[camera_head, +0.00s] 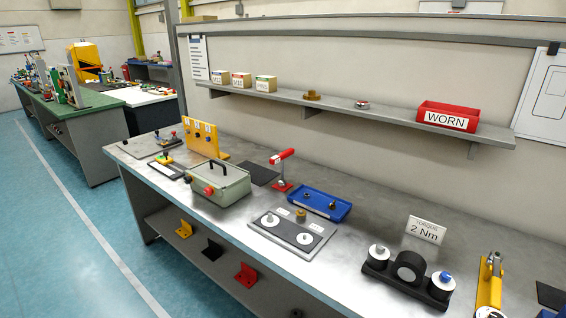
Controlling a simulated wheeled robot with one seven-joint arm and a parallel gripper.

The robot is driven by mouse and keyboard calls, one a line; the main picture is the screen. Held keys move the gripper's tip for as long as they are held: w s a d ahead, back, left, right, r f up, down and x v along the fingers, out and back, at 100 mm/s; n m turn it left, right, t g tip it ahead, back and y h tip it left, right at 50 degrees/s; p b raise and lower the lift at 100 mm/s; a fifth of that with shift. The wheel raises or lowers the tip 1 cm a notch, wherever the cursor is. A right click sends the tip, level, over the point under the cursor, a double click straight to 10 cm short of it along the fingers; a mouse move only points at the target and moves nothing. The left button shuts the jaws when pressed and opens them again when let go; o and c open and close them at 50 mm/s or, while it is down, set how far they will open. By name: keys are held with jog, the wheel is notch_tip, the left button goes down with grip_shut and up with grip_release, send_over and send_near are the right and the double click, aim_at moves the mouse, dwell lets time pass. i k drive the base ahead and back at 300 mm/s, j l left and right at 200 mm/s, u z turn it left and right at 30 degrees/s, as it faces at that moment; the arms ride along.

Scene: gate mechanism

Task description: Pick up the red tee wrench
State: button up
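A red-handled tool (283,157) stands upright on the grey workbench (355,245), left of the blue tray. Its red bar sits across the top of a thin post above a small red foot. It is too small to tell if it is the red tee wrench, and no other clear tee-shaped red wrench shows. My gripper is not in view.
A green-grey box (222,186), a blue tray (320,204), a plate with two white discs (290,233), black rollers (408,270) and a yellow tool (490,285) stand on the bench. A shelf (350,108) above holds a red WORN bin (447,115). The floor at left is clear.

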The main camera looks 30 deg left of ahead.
aim_at(275, 159)
jog(key=i+j, duration=0.1)
jog(key=j, duration=0.45)
jog(key=i+j+u, duration=0.1)
jog(key=j, duration=0.45)
jog(key=i+j, duration=0.15)
jog(key=j, duration=0.4)
jog(key=i+j, duration=0.1)
jog(key=j, duration=0.45)
jog(key=i+j+u, duration=0.1)
jog(key=j, duration=0.45)
jog(key=i+j, duration=0.15)
jog(key=j, duration=0.4)
jog(key=i+j, duration=0.15)
jog(key=j, duration=0.4)
jog(key=i+j+u, duration=0.1)
jog(key=j, duration=0.45)
